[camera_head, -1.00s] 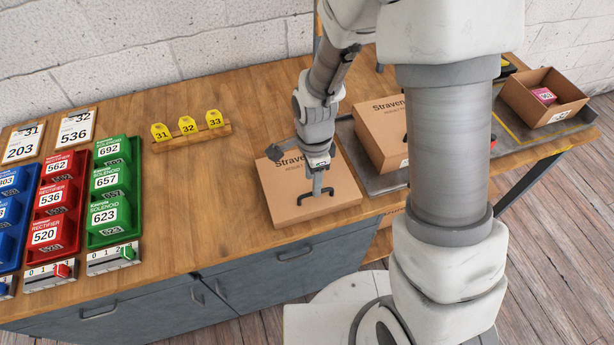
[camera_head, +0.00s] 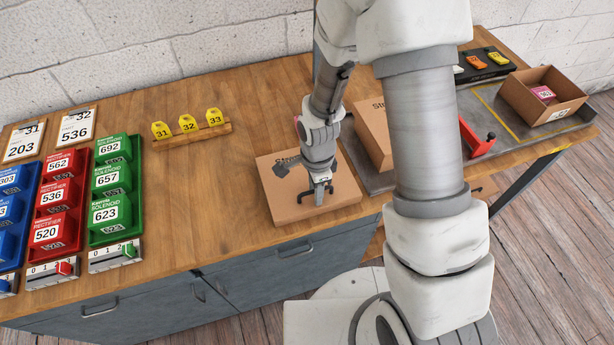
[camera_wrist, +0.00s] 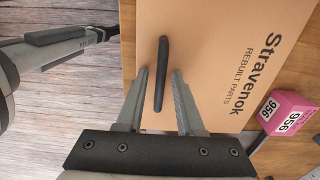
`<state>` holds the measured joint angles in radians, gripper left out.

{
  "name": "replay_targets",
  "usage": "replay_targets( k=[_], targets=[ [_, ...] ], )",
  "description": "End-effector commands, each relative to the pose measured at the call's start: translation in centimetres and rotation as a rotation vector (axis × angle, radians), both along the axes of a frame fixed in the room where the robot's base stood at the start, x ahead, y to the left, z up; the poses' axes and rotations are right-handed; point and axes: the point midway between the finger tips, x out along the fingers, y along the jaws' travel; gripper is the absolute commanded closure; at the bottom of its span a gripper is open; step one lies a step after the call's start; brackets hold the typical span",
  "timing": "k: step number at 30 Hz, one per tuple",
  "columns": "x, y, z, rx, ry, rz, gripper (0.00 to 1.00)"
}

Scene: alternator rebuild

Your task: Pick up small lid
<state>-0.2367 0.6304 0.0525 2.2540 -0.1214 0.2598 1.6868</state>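A brown cardboard lid (camera_head: 278,211) printed "Stravenok" lies on the wooden bench near its front edge; I take it to be the small lid. A dark bar handle (camera_wrist: 161,72) stands up on its top, also visible in the head view (camera_head: 339,184). My gripper (camera_wrist: 162,100) is open at the handle, its fingers on either side of the bar with gaps visible. In the head view my gripper (camera_head: 318,190) is low over the lid and hides part of it.
A second cardboard piece (camera_head: 374,135) stands right of the lid, partly behind my arm. A pink box (camera_wrist: 290,112) marked 956 is beside the lid. A yellow tag rack (camera_head: 190,137) and green bins (camera_head: 113,230) are left. An open carton (camera_head: 565,90) is far right.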

Motion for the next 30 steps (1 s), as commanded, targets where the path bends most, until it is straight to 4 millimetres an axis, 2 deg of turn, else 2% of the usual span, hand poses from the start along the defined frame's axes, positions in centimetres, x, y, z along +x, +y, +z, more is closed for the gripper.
replay_targets(
  k=[1, 5, 6, 22, 26, 30],
  targets=[
    [0.0, 0.0, 0.0, 0.000, 0.000, 0.000, 0.75],
    [0.0, 0.0, 0.0, 0.000, 0.000, 0.000, 0.98],
    [0.0, 0.0, 0.0, 0.000, 0.000, 0.000, 1.00],
    [0.0, 0.0, 0.3, 0.000, -0.001, -0.001, 1.00],
    [0.1, 0.0, 1.0, 0.001, -0.004, -0.002, 1.00],
    [0.1, 0.0, 2.6, 0.001, -0.005, 0.000, 1.00]
  ],
)
